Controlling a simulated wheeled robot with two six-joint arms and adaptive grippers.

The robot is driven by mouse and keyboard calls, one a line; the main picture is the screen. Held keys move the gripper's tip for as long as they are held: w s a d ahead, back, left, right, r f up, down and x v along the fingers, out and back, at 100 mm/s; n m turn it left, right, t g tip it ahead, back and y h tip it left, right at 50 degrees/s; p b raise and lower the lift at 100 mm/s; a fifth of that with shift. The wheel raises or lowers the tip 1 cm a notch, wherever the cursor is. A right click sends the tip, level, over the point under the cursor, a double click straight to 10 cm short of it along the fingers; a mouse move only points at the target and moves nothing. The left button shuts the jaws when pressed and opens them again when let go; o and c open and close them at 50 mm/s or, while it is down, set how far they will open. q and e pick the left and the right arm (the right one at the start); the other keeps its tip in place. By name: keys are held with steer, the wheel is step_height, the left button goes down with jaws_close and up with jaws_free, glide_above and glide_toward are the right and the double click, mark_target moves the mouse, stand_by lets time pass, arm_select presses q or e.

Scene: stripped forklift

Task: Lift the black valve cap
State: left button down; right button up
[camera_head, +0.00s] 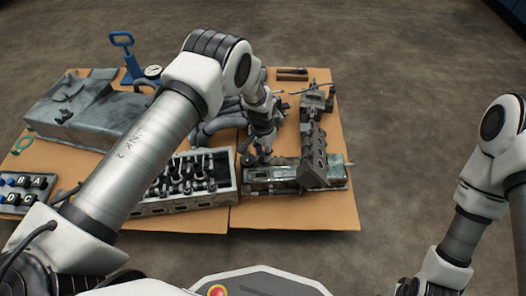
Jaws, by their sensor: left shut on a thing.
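My left arm reaches in from the left over the cardboard. My left gripper (258,157) points down at the left end of a long worn metal block (290,175). It is shut on a small dark thing, which I take to be the black valve cap; the fingers hide most of it. I cannot tell whether the cap is clear of the block. My right arm stands at the right edge, and its gripper is out of the picture.
Cardboard sheets (280,215) hold the parts. An open engine head (185,185) lies left of the gripper, and a dark upright part (315,155) stands close on its right. Bare floor is right.

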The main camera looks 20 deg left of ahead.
mark_target(262, 154)
arm_select(q)
steer(key=shift+r+p, duration=0.35)
steer(key=shift+r, duration=0.45)
steer(key=shift+f, duration=0.25)
steer(key=c, duration=0.9)
jaws_free()
arm_select(e)
steer(key=shift+r, duration=0.7)
arm_select(q)
steer(key=shift+r, duration=0.15)
step_height(262, 154, up, 12)
steer(key=shift+w+a+f, duration=0.1)
